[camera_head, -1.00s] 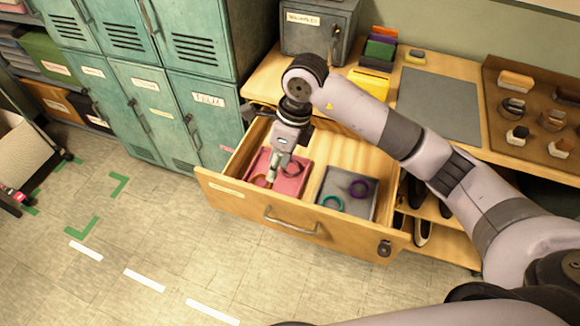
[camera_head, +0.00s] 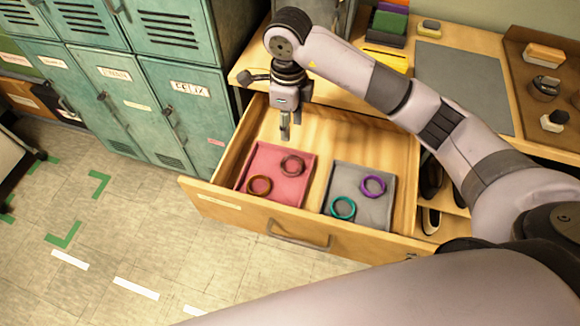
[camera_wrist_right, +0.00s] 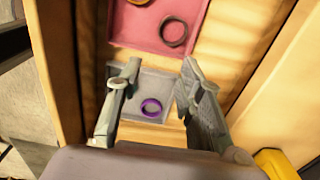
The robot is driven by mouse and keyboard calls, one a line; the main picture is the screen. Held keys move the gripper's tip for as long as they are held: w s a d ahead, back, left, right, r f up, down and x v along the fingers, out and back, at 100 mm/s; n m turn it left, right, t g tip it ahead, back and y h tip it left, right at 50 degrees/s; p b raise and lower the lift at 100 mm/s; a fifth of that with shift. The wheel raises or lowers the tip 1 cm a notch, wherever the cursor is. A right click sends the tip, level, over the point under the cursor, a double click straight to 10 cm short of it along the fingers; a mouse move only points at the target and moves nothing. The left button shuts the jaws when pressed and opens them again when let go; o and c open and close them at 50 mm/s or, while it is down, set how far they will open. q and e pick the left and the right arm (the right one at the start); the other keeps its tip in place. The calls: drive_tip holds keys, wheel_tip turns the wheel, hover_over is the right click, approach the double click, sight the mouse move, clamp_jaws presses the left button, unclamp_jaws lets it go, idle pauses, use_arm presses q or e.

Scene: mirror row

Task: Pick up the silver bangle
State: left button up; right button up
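No clearly silver bangle shows. The nearest match is a dull greyish-brown bangle (camera_head: 293,166) lying flat at the back of the pink tray (camera_head: 279,199); it also shows in the right wrist view (camera_wrist_right: 174,31). My right gripper (camera_head: 285,138) hangs above the drawer's back left, behind the pink tray and apart from both bangles. In the right wrist view its fingers (camera_wrist_right: 156,78) are spread, with nothing held. My left gripper is out of view.
The open wooden drawer (camera_head: 225,203) also holds a grey tray (camera_head: 358,217) with a purple bangle (camera_head: 373,186) and a teal bangle (camera_head: 343,208). Lockers (camera_head: 185,115) stand close at left. The desktop mat (camera_head: 463,85) is bare.

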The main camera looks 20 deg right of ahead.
wheel_tip(320, 180, down, 3)
drive_tip(key=b, duration=0.2)
drive_tip(key=p, duration=0.1)
hover_over(289, 175)
drive_tip(key=f, duration=1.1)
drive_tip(key=shift+w+f, duration=0.25)
drive_tip(key=shift+w, duration=0.1)
drive_tip(key=shift+f, duration=0.5)
wheel_tip(289, 175, down, 5)
drive_tip(key=shift+d+p, duration=0.1)
drive_tip(key=shift+p, duration=0.6)
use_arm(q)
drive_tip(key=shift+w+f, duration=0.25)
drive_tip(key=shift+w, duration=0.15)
use_arm(e)
drive_tip(key=shift+c, duration=0.2)
clamp_jaws()
